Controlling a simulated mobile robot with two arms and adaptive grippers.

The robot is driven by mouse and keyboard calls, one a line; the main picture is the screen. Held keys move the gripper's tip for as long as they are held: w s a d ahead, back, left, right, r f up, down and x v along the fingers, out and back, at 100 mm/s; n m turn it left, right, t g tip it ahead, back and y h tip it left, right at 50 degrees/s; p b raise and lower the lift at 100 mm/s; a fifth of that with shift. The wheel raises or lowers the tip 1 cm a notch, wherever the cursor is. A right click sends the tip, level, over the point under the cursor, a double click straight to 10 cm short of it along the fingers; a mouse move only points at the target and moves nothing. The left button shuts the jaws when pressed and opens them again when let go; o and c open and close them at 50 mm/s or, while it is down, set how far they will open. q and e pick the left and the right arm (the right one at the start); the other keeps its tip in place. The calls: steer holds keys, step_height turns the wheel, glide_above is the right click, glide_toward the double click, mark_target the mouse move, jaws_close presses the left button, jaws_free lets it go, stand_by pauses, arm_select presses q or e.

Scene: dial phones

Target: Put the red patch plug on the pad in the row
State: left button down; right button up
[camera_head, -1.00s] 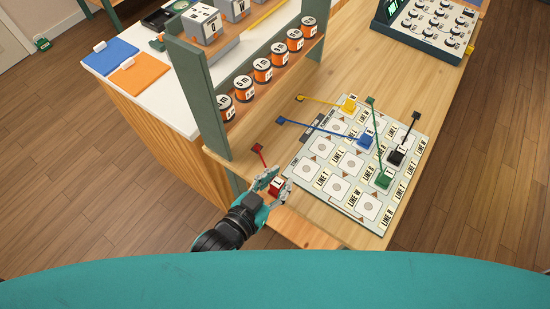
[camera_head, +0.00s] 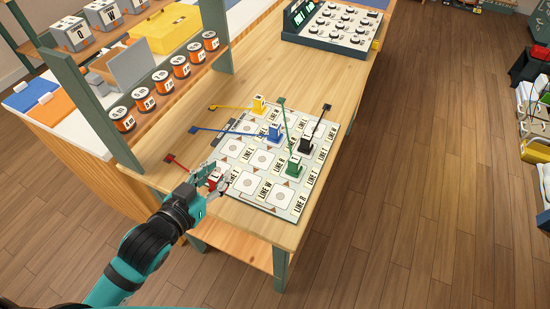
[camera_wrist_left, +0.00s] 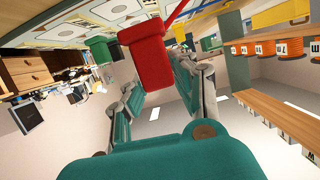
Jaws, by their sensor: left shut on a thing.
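The red patch plug (camera_head: 214,177) is between the fingers of my left gripper (camera_head: 217,176), which is shut on it at the near left corner of the board. In the left wrist view the red plug (camera_wrist_left: 144,57) fills the space between the fingertips (camera_wrist_left: 165,75), with its red cord running up. The cord's red end block (camera_head: 170,159) sits on the table to the left. The white board (camera_head: 258,209) has rows of square pads with round marks. Blue (camera_head: 275,131), yellow (camera_head: 259,105), green (camera_head: 293,168) and black (camera_head: 306,143) plugs stand on it. The right gripper is not in view.
A panel of dials (camera_head: 337,30) is at the far end. The wooden table (camera_head: 310,87) is clear between.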

arm_select(q)
steer(key=w, duration=0.5)
steer(key=w+p, duration=0.1)
steer(key=w, duration=0.4)
steer(key=w+f, duration=0.1)
steer(key=w, duration=0.5)
steer(key=shift+w+a+f+p, duration=0.1)
steer(key=shift+a+p, duration=0.15)
steer(key=shift+p, duration=0.15)
steer(key=shift+w+f, duration=0.1)
steer(key=shift+w, duration=0.05)
step_height(320, 180, down, 3)
steer(key=shift+f, duration=0.4)
steer(key=c, duration=1.1)
jaws_free()
steer(key=shift+o, duration=0.2)
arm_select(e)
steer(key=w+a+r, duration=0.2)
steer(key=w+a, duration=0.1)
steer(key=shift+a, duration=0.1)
